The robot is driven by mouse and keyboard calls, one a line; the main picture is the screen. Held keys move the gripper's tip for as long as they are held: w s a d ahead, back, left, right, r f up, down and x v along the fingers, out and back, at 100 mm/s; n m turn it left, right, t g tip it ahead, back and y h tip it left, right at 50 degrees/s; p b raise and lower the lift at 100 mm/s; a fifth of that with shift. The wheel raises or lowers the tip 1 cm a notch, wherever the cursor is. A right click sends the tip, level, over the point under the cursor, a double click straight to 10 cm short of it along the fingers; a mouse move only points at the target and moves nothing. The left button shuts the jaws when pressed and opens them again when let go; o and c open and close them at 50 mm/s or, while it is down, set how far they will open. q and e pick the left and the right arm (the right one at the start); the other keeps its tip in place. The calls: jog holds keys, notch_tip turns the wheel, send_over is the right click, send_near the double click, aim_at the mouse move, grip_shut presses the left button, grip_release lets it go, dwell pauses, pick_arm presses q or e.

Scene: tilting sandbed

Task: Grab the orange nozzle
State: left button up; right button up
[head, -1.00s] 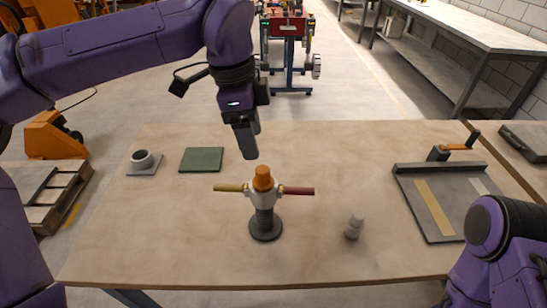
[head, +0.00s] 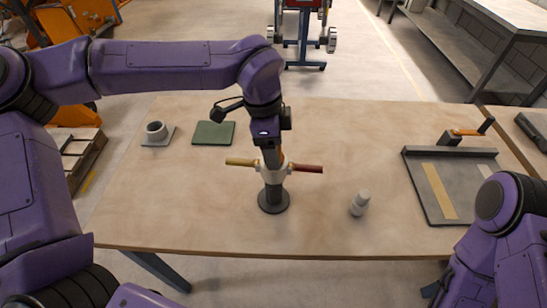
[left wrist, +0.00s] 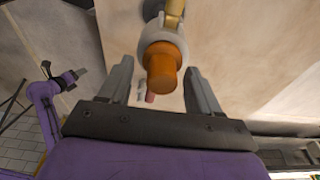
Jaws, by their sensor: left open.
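The orange nozzle (left wrist: 162,68) sits on top of a white hub (head: 272,175) on a dark stand (head: 273,198) at the middle of the table. In the head view the nozzle is mostly hidden behind my left gripper (head: 271,160); only an orange sliver shows. In the left wrist view my left gripper (left wrist: 160,88) is open, with one finger on each side of the nozzle and visible gaps. A yellow arm (head: 240,162) and a red arm (head: 307,168) stick out from the hub.
A small white bottle-like piece (head: 360,203) stands right of the stand. A dark tilting tray (head: 432,207) with a crank lies at the right. A green pad (head: 213,133) and a grey cup on a plate (head: 157,133) lie at the back left.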

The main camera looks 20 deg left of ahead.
pick_arm(q)
jog(key=shift+w, duration=0.15)
jog(key=c, duration=1.1)
jog(key=shift+c, duration=0.2)
